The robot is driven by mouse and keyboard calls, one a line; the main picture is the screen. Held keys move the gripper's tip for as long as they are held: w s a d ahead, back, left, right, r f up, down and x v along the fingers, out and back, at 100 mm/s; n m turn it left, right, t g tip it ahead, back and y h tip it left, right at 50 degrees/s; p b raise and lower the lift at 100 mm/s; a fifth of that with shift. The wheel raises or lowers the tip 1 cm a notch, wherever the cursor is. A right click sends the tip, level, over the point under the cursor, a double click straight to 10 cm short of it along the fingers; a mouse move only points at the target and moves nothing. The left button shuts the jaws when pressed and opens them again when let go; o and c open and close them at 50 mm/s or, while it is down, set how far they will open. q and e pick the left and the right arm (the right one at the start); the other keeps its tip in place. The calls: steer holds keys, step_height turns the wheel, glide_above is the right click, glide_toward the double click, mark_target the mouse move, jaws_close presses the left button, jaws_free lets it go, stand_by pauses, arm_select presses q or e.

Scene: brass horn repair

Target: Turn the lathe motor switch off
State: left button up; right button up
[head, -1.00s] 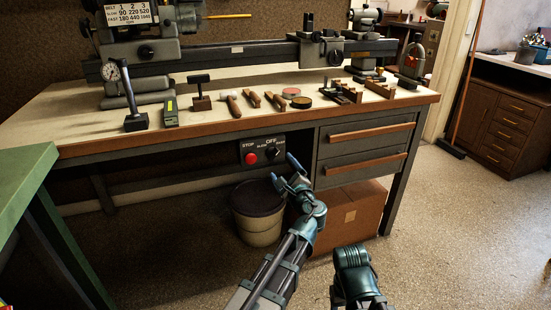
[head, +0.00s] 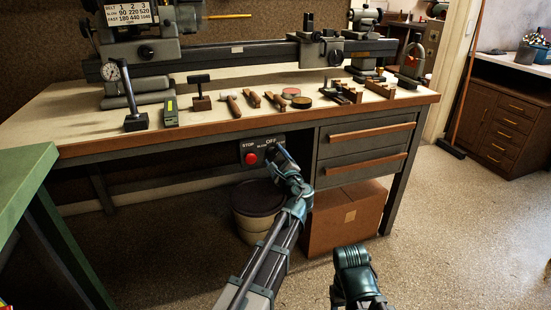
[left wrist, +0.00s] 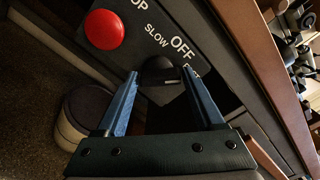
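The lathe motor switch is a black rotary knob (left wrist: 159,70) on a dark panel (left wrist: 140,40) under the bench top, labelled SLOW and OFF, with a third label partly covered. Which label it points at is too dark to tell. A red STOP button (head: 251,158) is left of it, and it also shows in the left wrist view (left wrist: 104,29). My left gripper (head: 277,153) is at the panel, and in the left wrist view its fingers (left wrist: 160,74) are open, one on each side of the knob. Contact cannot be made out.
The bench (head: 228,126) carries the lathe (head: 230,62) and several small tools above the panel. Drawers (head: 370,140) are right of it. Below are a lidded bin (head: 257,200) and a cardboard box (head: 345,218). A green table (head: 25,180) stands at the left.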

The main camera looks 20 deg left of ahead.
arm_select(q)
steer(key=c, duration=0.9)
steer(key=n, duration=0.3)
steer(key=shift+n, duration=0.4)
steer(key=shift+s+n, duration=0.1)
steer(key=shift+n, duration=1.9)
steer(key=o, duration=1.3)
steer(key=shift+o, duration=0.2)
